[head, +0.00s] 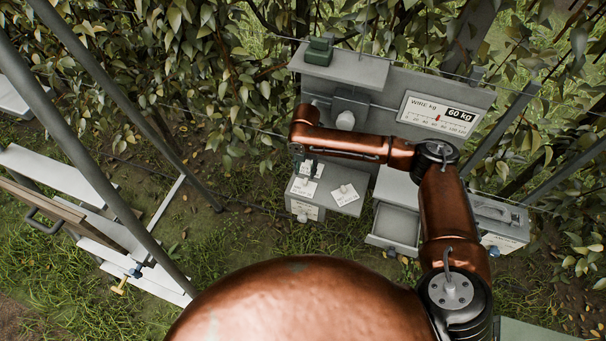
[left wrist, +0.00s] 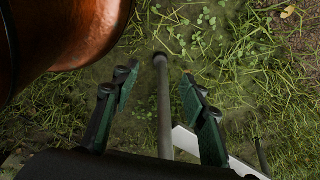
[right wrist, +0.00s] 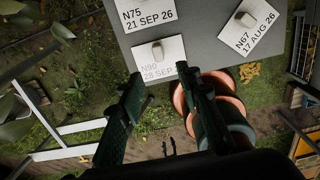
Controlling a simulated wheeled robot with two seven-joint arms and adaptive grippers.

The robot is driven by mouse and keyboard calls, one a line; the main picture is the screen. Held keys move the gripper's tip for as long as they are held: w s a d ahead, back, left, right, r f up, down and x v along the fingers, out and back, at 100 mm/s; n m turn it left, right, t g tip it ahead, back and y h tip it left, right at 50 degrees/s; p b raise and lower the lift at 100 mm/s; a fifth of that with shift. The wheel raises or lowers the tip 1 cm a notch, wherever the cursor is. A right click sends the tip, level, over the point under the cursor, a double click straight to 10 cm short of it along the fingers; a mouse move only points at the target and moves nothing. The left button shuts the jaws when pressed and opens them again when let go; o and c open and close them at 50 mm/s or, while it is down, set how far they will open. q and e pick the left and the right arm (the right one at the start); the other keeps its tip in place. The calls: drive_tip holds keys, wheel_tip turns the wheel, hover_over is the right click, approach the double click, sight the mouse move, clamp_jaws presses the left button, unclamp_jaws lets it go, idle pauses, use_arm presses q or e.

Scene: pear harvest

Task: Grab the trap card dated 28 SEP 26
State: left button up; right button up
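The card N90 (right wrist: 158,67) reads "28 SEP" in the right wrist view; the rest of its date is hidden behind a fingertip. It lies on a grey box top with a small pale knob on it. Cards N75, 21 SEP 26 (right wrist: 147,16) and N67, 17 AUG 26 (right wrist: 249,32) lie beside it. My right gripper (right wrist: 158,84) is open and empty, its fingertips just in front of N90. In the head view my right gripper (head: 308,168) is over the box's left side. My left gripper (left wrist: 158,82) is open, with a grey post showing between its fingers.
The grey box (head: 338,207) stands beside an open grey drawer (head: 396,224). A backboard holds a wire gauge (head: 437,115) reading 60 kg and a shelf (head: 340,68) with a green object. Foliage and wires lie behind; slanted grey posts stand at left.

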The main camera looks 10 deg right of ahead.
sight(304, 183)
drive_tip(key=shift+w+f, duration=0.2)
drive_tip(key=shift+w, duration=0.05)
drive_tip(key=shift+s+f, duration=0.2)
drive_tip(key=shift+f, duration=0.95)
wheel_tip(304, 183, down, 2)
drive_tip(key=shift+s+f+p, duration=0.15)
drive_tip(key=shift+f+p, duration=0.05)
drive_tip(key=shift+p, duration=0.35)
wheel_tip(304, 183, down, 2)
drive_tip(key=shift+f, duration=0.2)
drive_tip(key=c, duration=0.6)
use_arm(q)
drive_tip(key=s, duration=0.2)
drive_tip(key=s+r, duration=0.1)
drive_tip(key=shift+s+a, duration=0.1)
drive_tip(key=shift+s, duration=0.25)
use_arm(e)
drive_tip(key=shift+c, duration=1.3)
